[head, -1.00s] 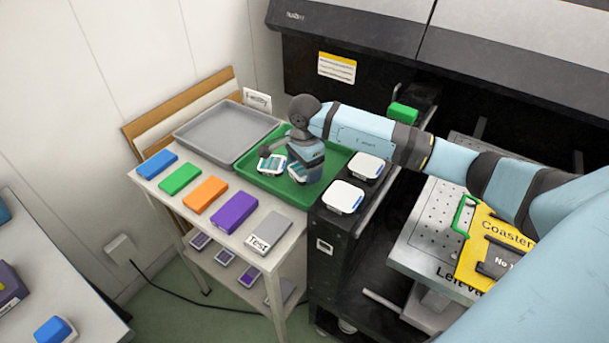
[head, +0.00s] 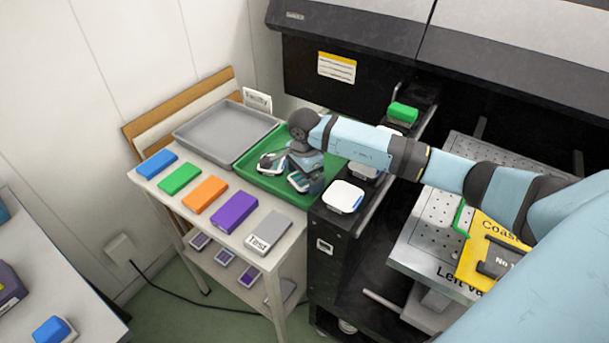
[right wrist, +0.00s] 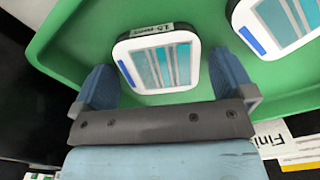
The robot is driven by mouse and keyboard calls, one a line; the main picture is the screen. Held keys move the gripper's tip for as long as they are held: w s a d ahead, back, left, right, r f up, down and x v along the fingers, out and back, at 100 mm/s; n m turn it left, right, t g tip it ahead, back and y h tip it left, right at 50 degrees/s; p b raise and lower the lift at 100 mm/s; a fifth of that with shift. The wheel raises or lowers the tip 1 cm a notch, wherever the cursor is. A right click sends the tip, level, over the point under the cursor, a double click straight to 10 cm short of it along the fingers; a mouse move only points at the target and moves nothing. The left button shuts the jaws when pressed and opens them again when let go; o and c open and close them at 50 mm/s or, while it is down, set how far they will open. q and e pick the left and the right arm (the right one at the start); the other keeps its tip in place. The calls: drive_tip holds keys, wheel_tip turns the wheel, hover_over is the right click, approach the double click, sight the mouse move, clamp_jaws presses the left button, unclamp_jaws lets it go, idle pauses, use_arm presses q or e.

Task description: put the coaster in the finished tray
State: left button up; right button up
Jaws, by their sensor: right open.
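The finished tray (head: 240,178) is the green one; it also shows in the right wrist view (right wrist: 60,40), next to a partly visible label reading "Fini". A white coaster with teal and grey stripes and a blue mark (right wrist: 158,62) is in the tray, between the fingers of my right gripper (right wrist: 163,75). A second similar coaster (right wrist: 275,22) is in the tray, at the upper right of that view. In the head view my right gripper (head: 306,176) is low over the tray's right part, open, partly hiding the near coaster (head: 298,182). My left gripper is out of view.
An empty grey tray (head: 215,133) is left of the green one. Blue, green, orange, purple and grey blocks line the table's front. A yellow coaster sign (head: 480,262) is at right.

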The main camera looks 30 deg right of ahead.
sight(304, 179)
drive_tip(key=shift+r, duration=0.55)
wheel_tip(304, 179, up, 11)
drive_tip(key=shift+r, duration=0.1)
